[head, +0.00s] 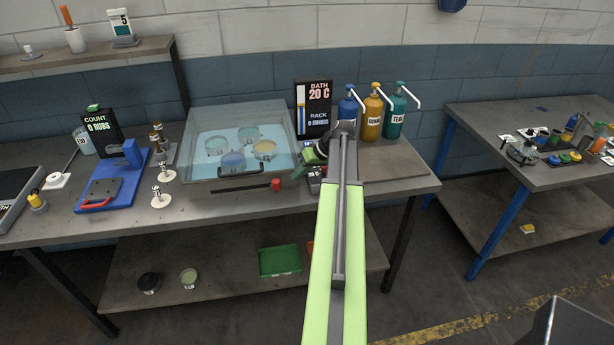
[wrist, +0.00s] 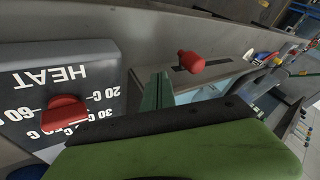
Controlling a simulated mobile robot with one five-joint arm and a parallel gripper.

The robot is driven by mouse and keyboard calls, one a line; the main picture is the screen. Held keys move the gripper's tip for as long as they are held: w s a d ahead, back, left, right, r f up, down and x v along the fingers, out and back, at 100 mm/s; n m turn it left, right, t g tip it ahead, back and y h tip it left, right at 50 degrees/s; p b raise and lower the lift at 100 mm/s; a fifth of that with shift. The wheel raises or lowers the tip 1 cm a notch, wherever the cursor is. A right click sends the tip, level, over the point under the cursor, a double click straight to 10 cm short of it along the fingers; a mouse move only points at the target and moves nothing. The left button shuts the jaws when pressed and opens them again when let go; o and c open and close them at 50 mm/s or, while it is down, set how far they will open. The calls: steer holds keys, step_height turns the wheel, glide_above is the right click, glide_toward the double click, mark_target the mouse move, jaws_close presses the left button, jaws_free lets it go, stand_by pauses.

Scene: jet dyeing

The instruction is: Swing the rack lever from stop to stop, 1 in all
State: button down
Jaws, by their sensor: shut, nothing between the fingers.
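The rack lever's red knob (head: 276,185) sticks out at the front of the glass bath, near its right end. In the wrist view the red knob (wrist: 191,61) stands in front of a slot in the grey front plate. My gripper (head: 306,157) is to the right of the lever, by the bath's right front corner. In the wrist view its fingers (wrist: 158,92) are shut and empty, pointing toward the knob but apart from it. The bath display (head: 315,108) reads 20 C and rack 0 swings. The lever's shaft is mostly hidden.
The glass bath (head: 197,115) holds several round dishes in blue liquid. A heat panel (wrist: 65,75) with a red dial (wrist: 62,113) is close on the left in the wrist view. Several pump bottles (head: 372,115) stand behind my arm. A blue press (head: 113,180) is at the left.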

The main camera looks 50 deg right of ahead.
steer(key=a, duration=0.1)
steer(key=w+a, duration=0.1)
steer(key=shift+a+r+p, duration=0.15)
steer(key=shift+a+p, duration=0.2)
steer(key=shift+w+a, duration=0.3)
steer(key=shift+a, duration=0.15)
steer(key=shift+s, duration=0.15)
